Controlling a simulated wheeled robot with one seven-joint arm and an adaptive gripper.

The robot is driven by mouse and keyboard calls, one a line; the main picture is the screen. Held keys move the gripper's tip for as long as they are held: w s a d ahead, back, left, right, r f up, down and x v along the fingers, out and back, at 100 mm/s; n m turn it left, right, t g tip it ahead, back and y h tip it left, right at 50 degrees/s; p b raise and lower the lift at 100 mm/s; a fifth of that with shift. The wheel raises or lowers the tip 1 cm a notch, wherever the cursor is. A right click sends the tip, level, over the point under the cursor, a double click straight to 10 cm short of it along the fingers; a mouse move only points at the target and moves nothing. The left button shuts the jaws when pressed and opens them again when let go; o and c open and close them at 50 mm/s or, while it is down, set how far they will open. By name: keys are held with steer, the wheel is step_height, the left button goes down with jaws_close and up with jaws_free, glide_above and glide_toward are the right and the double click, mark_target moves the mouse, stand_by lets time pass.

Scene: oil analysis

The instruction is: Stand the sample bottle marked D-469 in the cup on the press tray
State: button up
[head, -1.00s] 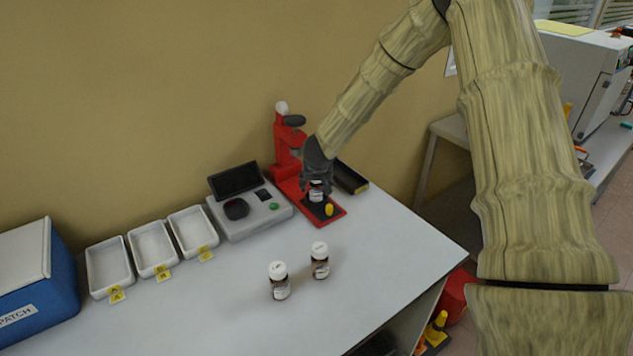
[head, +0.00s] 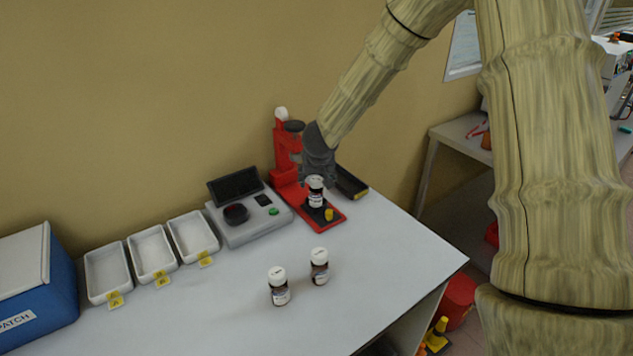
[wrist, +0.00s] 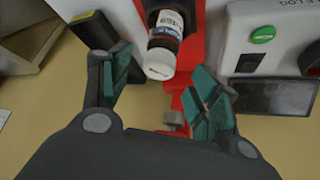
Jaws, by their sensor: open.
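The sample bottle (head: 315,192), dark with a white cap and white label, stands upright on the black pad of the red press tray (head: 334,222). In the wrist view its label on the bottle (wrist: 167,24) reads 469, in part. The cup is not distinguishable under the bottle, so I cannot tell how it is seated. My gripper (head: 316,178) is just behind the bottle in the head view. In the wrist view my gripper (wrist: 162,88) has its fingers spread wide, with the bottle's cap between and beyond the tips, apart from both fingers.
Two similar bottles, one (head: 278,287) and another (head: 319,266), stand on the table in front. A grey instrument (head: 245,222) with a dark screen is left of the press. Several white trays (head: 150,253) and a blue box (head: 40,285) are farther left. A dark block (head: 350,182) lies right of the press.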

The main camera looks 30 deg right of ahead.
steer(key=shift+v, duration=2.1)
steer(key=shift+r, duration=0.1)
